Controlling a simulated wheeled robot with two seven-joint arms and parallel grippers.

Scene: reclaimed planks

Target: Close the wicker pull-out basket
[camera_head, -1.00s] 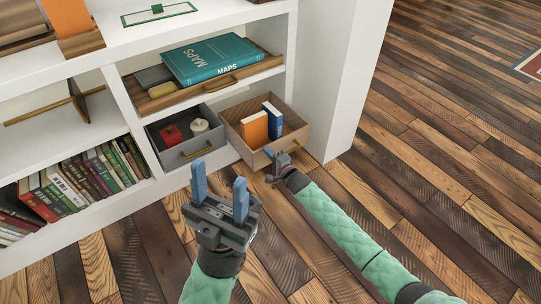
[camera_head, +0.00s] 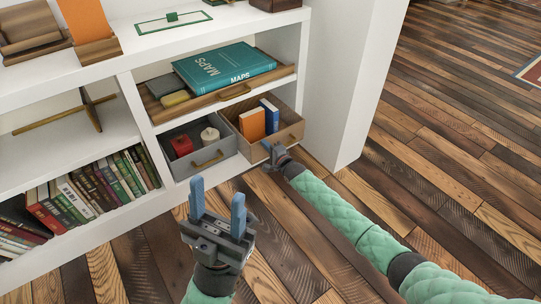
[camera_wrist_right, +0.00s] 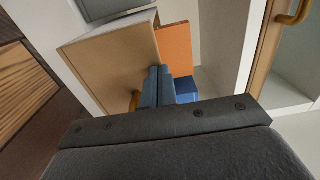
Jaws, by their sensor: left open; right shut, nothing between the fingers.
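The tan pull-out basket (camera_head: 290,136) sits at the lower right of the shelf unit, still partly out. It holds an orange book (camera_head: 251,124) and a blue book (camera_head: 271,116). My right gripper (camera_head: 268,147) is shut and empty at the basket's front; whether it touches is unclear. My left gripper (camera_head: 217,198) is open and empty, above the floor in front of the shelf.
A grey drawer (camera_head: 215,161) with a red item and a white item is partly out, left of the basket. Above is a wooden tray (camera_head: 235,93) with a teal MAPS book (camera_head: 225,65). Books fill the lower left shelf. The plank floor (camera_head: 430,200) at right is clear.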

